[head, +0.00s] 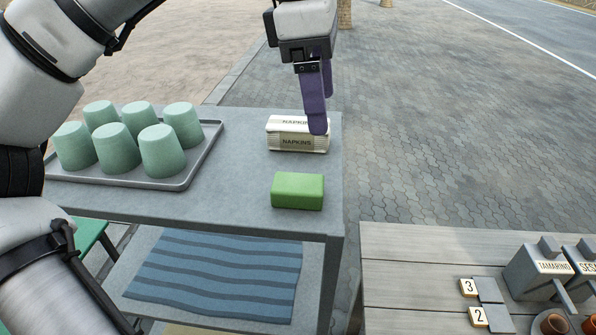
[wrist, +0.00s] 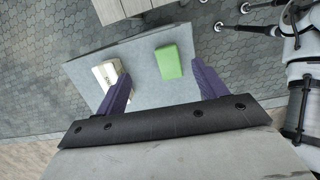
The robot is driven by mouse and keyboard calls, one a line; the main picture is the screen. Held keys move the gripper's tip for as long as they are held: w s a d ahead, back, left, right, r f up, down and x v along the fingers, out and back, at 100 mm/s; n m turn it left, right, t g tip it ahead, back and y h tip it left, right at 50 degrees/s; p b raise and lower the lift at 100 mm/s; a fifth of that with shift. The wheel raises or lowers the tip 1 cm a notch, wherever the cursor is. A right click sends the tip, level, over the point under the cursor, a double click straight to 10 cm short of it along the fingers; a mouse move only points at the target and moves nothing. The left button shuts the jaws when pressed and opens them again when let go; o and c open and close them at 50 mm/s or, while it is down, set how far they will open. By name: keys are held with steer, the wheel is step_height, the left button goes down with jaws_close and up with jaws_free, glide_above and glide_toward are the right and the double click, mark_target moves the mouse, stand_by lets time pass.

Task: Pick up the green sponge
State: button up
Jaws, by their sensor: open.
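The green sponge (head: 298,191) lies flat on the grey table near its front right corner in the head view. In the wrist view the green sponge (wrist: 168,62) lies beyond the fingertips, between the two fingers but closer to the right one. My gripper (head: 318,128) is open and empty, with purple fingers pointing down in front of the napkin pack in the head view. It also shows in the wrist view (wrist: 162,72), its fingers spread wide. It is above the table and apart from the sponge.
A napkin pack (head: 285,143) lies just behind the sponge, also beside the left finger in the wrist view (wrist: 107,73). A grey tray (head: 196,170) with several upturned green cups stands at left. A wooden table (head: 415,270) with labelled boxes is at right. A striped blue cloth lies below.

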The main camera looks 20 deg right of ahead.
steer(key=w+a+y, duration=0.1)
steer(key=a+y, duration=0.1)
steer(key=b, duration=0.5)
glide_above(298, 182)
steer(key=shift+n, duration=0.3)
steer(key=f, duration=0.5)
steer(key=shift+w+d+f, duration=0.25)
steer(key=shift+d, duration=0.05)
step_height(298, 182, down, 2)
steer(key=shift+f, duration=0.1)
steer(key=shift+s+a+f+p, duration=0.15)
steer(key=shift+f+p, duration=0.15)
steer(key=shift+f, duration=0.85)
steer(key=shift+s+a+f+p, duration=0.15)
steer(key=shift+f+p, duration=0.15)
steer(key=shift+f, duration=1.3)
steer(key=c, duration=1.1)
